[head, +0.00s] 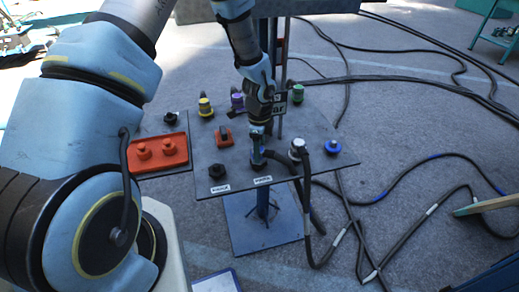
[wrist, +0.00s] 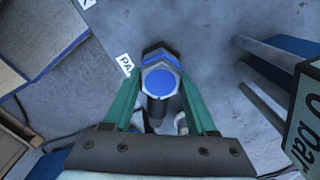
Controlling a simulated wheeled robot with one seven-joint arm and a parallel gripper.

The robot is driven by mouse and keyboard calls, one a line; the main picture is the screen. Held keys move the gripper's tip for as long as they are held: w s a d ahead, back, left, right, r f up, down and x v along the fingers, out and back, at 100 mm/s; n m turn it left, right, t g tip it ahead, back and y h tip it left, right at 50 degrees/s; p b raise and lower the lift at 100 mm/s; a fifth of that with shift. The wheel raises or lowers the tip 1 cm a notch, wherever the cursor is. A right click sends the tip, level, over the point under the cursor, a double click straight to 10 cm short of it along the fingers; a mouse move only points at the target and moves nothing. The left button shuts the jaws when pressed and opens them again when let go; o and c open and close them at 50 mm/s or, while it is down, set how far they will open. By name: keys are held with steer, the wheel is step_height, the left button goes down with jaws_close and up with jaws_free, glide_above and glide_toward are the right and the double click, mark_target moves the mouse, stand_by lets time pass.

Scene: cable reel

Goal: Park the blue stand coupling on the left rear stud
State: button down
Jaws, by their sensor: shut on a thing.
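My gripper (head: 258,132) points down over the front middle of the dark panel. It is shut on the blue stand coupling (head: 258,157), with a dark hose leading off to the right. In the wrist view the coupling (wrist: 160,80) shows a round blue face and a blue band between the green fingers (wrist: 162,92). It stands just behind a white label (head: 263,180). Whether it touches the panel or a stud beneath it is hidden. A black hexagonal stud (head: 217,171) stands bare to its left, behind another white label (head: 220,188).
A grey-white coupling (head: 297,147) with a hose and a blue cap (head: 332,147) stand close on the right. An orange block (head: 223,137), yellow (head: 205,107), purple (head: 237,101) and green (head: 298,94) fittings stand behind. An orange tray (head: 158,153) is left. Cables cover the floor.

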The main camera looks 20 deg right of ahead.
steer(key=shift+f, duration=0.1)
steer(key=shift+c, duration=0.6)
jaws_free()
step_height(320, 180, up, 11)
steer(key=b, duration=0.1)
